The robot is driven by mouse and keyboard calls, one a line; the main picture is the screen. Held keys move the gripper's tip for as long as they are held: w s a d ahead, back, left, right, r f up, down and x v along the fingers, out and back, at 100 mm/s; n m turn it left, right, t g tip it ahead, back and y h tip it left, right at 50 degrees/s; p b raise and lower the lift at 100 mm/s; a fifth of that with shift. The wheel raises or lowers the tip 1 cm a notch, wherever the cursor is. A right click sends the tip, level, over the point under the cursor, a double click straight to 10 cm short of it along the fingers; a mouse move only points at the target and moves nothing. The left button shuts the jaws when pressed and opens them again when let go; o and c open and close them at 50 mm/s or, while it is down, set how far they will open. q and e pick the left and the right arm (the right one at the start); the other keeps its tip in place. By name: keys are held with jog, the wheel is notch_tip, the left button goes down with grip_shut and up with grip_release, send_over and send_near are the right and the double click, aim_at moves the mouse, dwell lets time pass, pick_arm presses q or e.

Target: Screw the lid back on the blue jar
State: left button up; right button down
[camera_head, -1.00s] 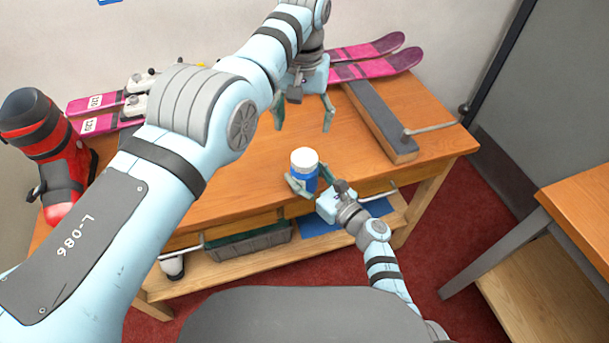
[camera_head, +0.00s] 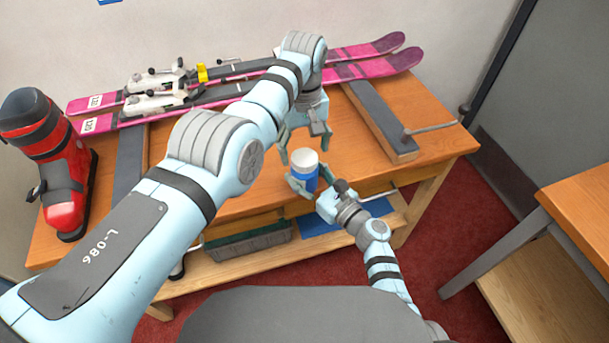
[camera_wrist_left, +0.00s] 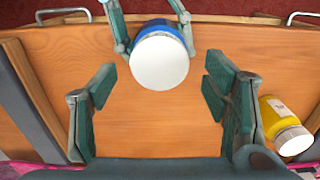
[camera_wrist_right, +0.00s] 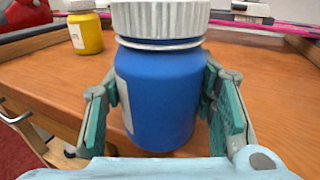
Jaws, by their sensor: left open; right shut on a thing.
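The blue jar (camera_head: 304,180) is upright near the bench's front edge, with the white lid (camera_head: 305,161) on its top. In the right wrist view the ribbed lid (camera_wrist_right: 160,19) sits level on the blue jar (camera_wrist_right: 160,98), with a thin pale ring under it; I cannot tell how tight it is. My right gripper (camera_head: 304,190) is shut around the jar's body from the front. My left gripper (camera_head: 305,152) is open and empty, just behind and above the lid. In the left wrist view the lid (camera_wrist_left: 159,61) lies ahead of its spread fingers, apart from them.
A yellow jar with a white lid (camera_wrist_left: 285,120) stands on the bench, also seen in the right wrist view (camera_wrist_right: 86,33). Pink skis (camera_head: 375,62) lie along the back. A red boot (camera_head: 55,170) stands left. A dark bar (camera_head: 380,120) lies right of the jar.

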pick_arm(q)
jog(key=shift+f, duration=1.15)
jog(key=c, duration=1.2)
jog(key=m, duration=0.4)
jog(key=shift+c, duration=0.3)
jog(key=m, duration=0.7)
jog(key=o, duration=1.4)
